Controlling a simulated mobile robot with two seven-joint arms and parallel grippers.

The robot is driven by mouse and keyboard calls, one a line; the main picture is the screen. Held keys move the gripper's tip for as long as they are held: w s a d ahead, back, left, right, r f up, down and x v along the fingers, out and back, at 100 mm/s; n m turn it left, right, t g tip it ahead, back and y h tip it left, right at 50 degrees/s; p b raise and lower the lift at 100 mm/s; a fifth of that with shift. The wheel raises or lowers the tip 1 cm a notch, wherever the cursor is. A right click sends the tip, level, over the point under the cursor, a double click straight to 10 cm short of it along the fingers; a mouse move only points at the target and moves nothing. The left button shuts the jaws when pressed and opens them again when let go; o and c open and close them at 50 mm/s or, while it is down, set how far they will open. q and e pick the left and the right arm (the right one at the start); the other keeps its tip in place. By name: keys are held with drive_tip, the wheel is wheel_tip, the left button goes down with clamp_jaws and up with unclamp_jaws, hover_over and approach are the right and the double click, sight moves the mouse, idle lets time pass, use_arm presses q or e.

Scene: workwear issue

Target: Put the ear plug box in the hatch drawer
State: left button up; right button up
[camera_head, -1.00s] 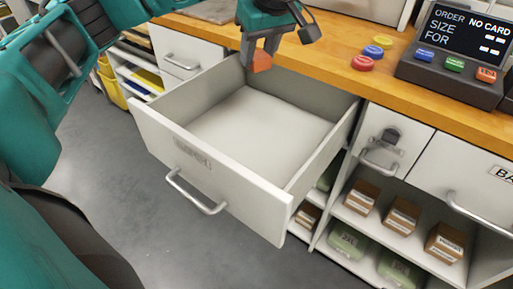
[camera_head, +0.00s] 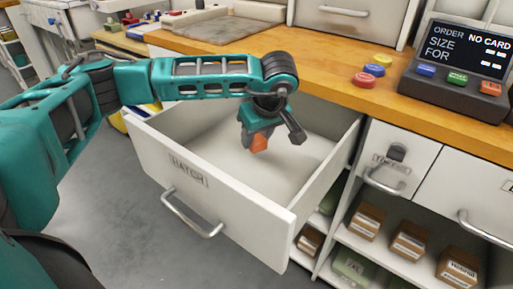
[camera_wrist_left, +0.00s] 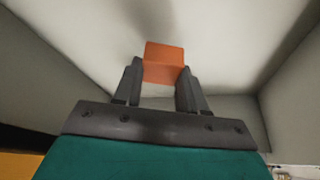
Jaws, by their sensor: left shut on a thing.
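The ear plug box is a small orange box (camera_head: 259,144) in the head view. It also shows in the left wrist view (camera_wrist_left: 164,60), between the fingertips. My left gripper (camera_head: 256,136) is shut on it and holds it inside the open hatch drawer (camera_head: 215,188), over the drawer floor. The drawer is white, labelled on its front, pulled well out and otherwise empty. I cannot tell whether the box touches the drawer floor. My right gripper is not in view.
The wooden counter (camera_head: 330,75) runs behind the drawer, with coloured discs (camera_head: 364,80) and an order terminal (camera_head: 455,75) on it. Shelves with brown boxes (camera_head: 410,238) stand to the right, below the counter. The drawer's walls rise around the gripper.

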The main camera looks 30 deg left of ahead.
sight(258, 141)
use_arm(q)
wheel_tip(258, 141, down, 3)
drive_tip(key=shift+f, duration=0.1)
drive_tip(key=shift+f+b, duration=0.15)
drive_tip(key=shift+b, duration=0.15)
drive_tip(key=o, duration=1)
drive_tip(key=shift+r, duration=0.35)
drive_tip(key=p+v, duration=0.3)
drive_tip(key=v, duration=0.8)
drive_tip(key=shift+d+r, duration=0.2)
drive_tip(key=shift+r, duration=0.05)
